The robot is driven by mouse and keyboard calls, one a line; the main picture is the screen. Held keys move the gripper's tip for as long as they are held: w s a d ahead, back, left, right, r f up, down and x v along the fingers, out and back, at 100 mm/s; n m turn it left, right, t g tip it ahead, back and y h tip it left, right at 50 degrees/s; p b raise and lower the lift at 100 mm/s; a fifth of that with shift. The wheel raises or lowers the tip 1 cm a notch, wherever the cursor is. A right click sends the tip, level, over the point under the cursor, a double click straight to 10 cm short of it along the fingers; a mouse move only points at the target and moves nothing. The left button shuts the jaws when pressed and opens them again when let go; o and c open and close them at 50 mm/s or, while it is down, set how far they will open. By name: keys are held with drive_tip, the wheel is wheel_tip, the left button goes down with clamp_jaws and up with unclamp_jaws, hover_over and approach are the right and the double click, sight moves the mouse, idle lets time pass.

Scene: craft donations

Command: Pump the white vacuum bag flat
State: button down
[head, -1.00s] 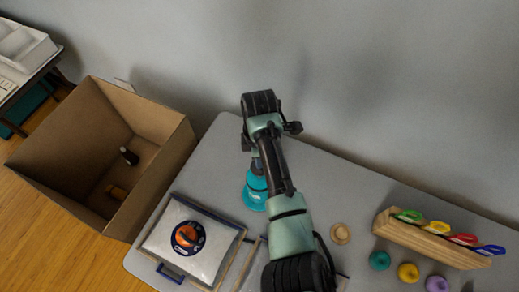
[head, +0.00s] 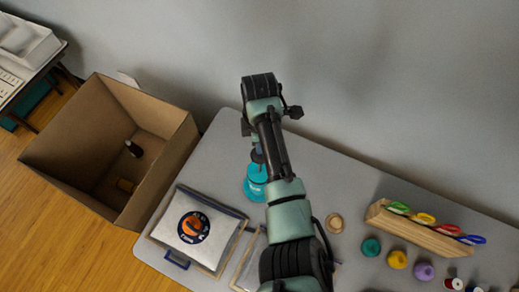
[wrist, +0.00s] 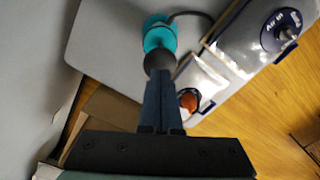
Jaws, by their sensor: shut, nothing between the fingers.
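A white bag (head: 172,218) with a blue-ringed orange knob lies on the grey table and looks somewhat puffed. It also shows in the wrist view (wrist: 211,85), partly behind my fingers. A second pale bag (head: 247,271) lies beside it, mostly hidden by my arm in the head view. In the wrist view its blue disc (wrist: 281,30) reads "Air in". A teal pump (head: 256,184) with a dark round knob (wrist: 159,61) stands upright. My gripper (wrist: 161,74) is shut and empty, its tips over or against the knob; I cannot tell whether they touch. A dark hose (wrist: 195,14) curves from the pump.
An open cardboard box (head: 160,190) stands left of the table. A wooden holder (head: 420,236) with coloured loops and several coloured round pieces, one teal (head: 371,247), are at right. A wall runs behind.

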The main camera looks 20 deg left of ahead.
drive_tip(key=shift+s+f+b, duration=0.1)
drive_tip(key=shift+f+b, duration=4.25)
drive_tip(key=shift+f, duration=1.45)
wheel_tip(320, 180, up, 12)
drive_tip(key=p, duration=1)
drive_tip(key=shift+f+p, duration=0.15)
drive_tip(key=shift+p, duration=0.25)
wheel_tip(320, 180, up, 2)
drive_tip(key=shift+r+p, duration=0.2)
drive_tip(key=shift+p, duration=0.9)
drive_tip(key=shift+r+p, duration=0.35)
drive_tip(key=shift+r, duration=1.45)
